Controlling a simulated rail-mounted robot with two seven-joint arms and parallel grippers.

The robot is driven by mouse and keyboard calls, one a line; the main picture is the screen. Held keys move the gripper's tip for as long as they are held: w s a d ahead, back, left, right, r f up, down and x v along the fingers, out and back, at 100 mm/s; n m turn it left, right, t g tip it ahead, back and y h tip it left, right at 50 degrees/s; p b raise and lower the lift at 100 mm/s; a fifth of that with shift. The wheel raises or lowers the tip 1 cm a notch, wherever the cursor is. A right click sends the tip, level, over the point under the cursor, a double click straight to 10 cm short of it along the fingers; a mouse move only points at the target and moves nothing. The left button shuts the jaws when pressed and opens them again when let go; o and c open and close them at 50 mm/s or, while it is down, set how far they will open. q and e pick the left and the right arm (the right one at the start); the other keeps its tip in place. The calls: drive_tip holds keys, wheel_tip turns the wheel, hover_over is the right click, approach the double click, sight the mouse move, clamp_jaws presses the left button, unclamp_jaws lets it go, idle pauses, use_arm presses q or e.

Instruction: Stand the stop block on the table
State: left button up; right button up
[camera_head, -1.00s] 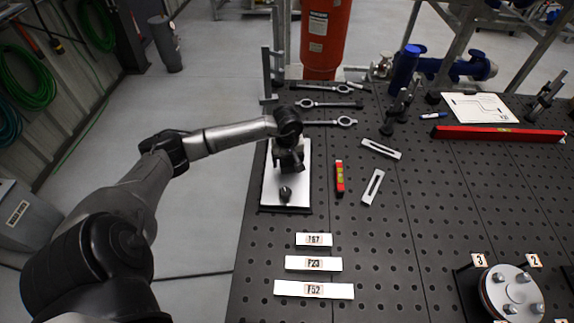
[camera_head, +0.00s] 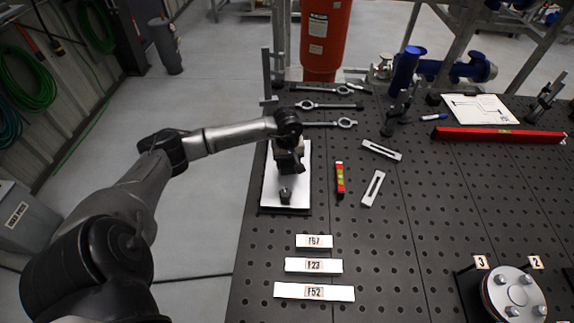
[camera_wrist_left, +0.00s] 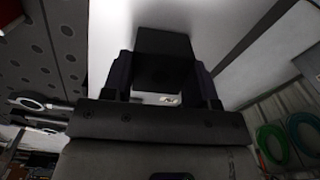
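The stop block (camera_head: 285,195) is a small dark block on the white pad (camera_head: 300,196) at the table's left edge. My left gripper (camera_head: 287,178) points down right over it. In the left wrist view the black block (camera_wrist_left: 165,58) fills most of the space between the two fingers of my left gripper (camera_wrist_left: 164,80). The fingers stand wide apart, one on each side of it, and I see no clear grip. The block's underside is hidden. My right gripper is not in view.
Labelled white bars (camera_head: 313,265) lie in front of the pad. A small red level (camera_head: 339,178) and slotted metal bars (camera_head: 373,188) lie to its right. A flange (camera_head: 514,291) is at front right. The middle of the perforated table is clear.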

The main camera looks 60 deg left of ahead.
sight(288, 162)
use_arm(q)
drive_tip(key=c, duration=0.4)
drive_tip(key=shift+o, duration=0.2)
drive_tip(key=shift+r, duration=0.2)
drive_tip(key=shift+r+p, duration=1.1)
drive_tip(key=shift+r, duration=1)
drive_tip(key=shift+r+p, duration=0.3)
drive_tip(key=shift+r, duration=0.45)
